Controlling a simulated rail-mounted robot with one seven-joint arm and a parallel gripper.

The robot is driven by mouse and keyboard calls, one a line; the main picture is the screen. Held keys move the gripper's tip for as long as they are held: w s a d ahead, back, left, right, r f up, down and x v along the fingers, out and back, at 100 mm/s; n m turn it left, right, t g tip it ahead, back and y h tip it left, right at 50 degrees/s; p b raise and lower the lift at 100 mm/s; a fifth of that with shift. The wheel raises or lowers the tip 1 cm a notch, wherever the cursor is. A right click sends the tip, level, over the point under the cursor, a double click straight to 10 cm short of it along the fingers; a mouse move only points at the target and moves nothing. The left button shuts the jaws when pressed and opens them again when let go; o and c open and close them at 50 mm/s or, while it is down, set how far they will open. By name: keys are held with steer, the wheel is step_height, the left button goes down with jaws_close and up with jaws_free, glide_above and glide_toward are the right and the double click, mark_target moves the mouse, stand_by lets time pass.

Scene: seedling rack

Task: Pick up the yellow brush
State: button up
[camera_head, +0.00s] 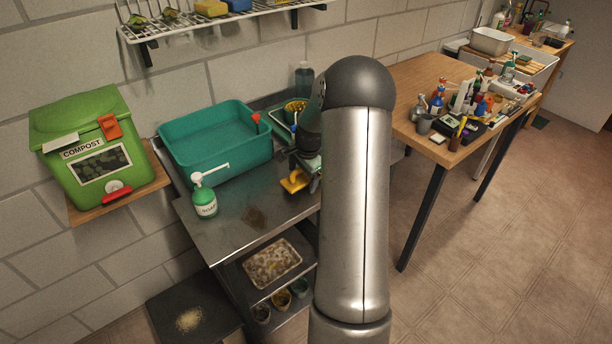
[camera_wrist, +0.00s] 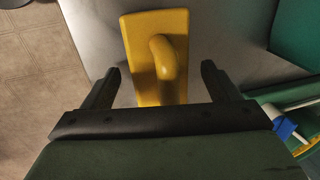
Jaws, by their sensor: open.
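The yellow brush (camera_wrist: 143,35) lies on the metal bench in the wrist view, a flat block with a raised, rounded handle. In the head view the yellow brush (camera_head: 291,184) shows near the bench's front edge, partly hidden by my gripper. My gripper (camera_wrist: 160,72) is open, with one finger on each side of the brush's handle and a gap on both sides. Nothing is held. In the head view my gripper is largely hidden behind my arm.
A teal tub (camera_head: 215,143) and a green-and-white soap bottle (camera_head: 204,200) stand left of the brush. A tray with a blue item (camera_wrist: 287,128) is at the lower right in the wrist view. The bench's metal top (camera_head: 240,222) is clear toward the front.

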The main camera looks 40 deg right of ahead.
steer(key=shift+f, duration=0.2)
steer(key=c, duration=1.2)
steer(key=shift+r, duration=0.15)
steer(key=shift+w+r, duration=0.1)
steer(key=shift+r, duration=0.45)
steer(key=s+a+r+b, duration=0.4)
steer(key=s+r, duration=0.7)
steer(key=s, duration=0.2)
steer(key=shift+s+r, duration=0.25)
steer(key=shift+r, duration=0.1)
